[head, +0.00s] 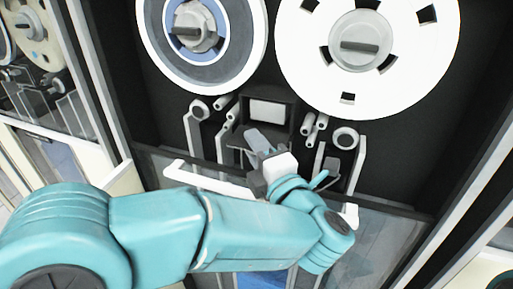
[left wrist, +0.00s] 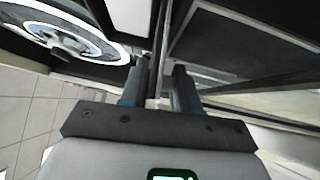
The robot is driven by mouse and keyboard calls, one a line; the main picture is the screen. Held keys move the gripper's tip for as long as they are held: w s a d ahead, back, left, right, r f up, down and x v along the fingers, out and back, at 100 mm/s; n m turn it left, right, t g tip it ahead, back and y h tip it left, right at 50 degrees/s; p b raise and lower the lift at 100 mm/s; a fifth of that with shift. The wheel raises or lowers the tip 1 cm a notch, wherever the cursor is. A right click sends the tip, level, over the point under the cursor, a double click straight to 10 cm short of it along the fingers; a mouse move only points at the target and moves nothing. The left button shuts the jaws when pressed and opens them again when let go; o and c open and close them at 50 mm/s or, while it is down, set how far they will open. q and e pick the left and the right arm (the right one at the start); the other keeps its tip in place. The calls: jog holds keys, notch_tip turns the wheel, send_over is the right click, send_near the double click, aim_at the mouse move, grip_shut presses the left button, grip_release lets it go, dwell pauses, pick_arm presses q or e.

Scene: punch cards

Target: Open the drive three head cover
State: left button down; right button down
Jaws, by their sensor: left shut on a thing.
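The tape drive's head assembly sits below and between two reels in the head view. The head cover (head: 267,112) is a dark boxy frame around a pale panel. My left gripper (head: 257,142) reaches up to its lower edge, the arm coming in from the left. In the left wrist view the two fingers (left wrist: 160,88) stand close together around a thin upright edge, and the gripper is shut on it. It appears to be the head cover; my gripper hides the exact contact. I cannot tell how far the cover is open. My right gripper is out of view.
A white reel (head: 430,60) and a grey-and-blue reel (head: 240,45) hang above. Guide rollers (head: 345,138) flank the heads. A white handle bar (head: 215,182) on a glass pane (head: 390,235) runs below, behind my arm. Another drive (head: 35,95) stands left.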

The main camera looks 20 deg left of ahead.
pick_arm(q)
jog(key=shift+s+r+m+g+h+p, duration=0.1)
jog(key=shift+r+m+g+h+p, duration=0.35)
jog(key=shift+m+p, duration=0.35)
jog(key=shift+f, duration=0.2)
jog(key=c, duration=1)
grip_release()
jog(key=shift+d, duration=0.1)
jog(key=shift+s+d+b, duration=0.25)
jog(key=shift+s+b, duration=0.05)
jog(key=shift+r+b+v, duration=0.2)
jog(key=shift+b+v, duration=1.6)
jog(key=shift+v, duration=6)
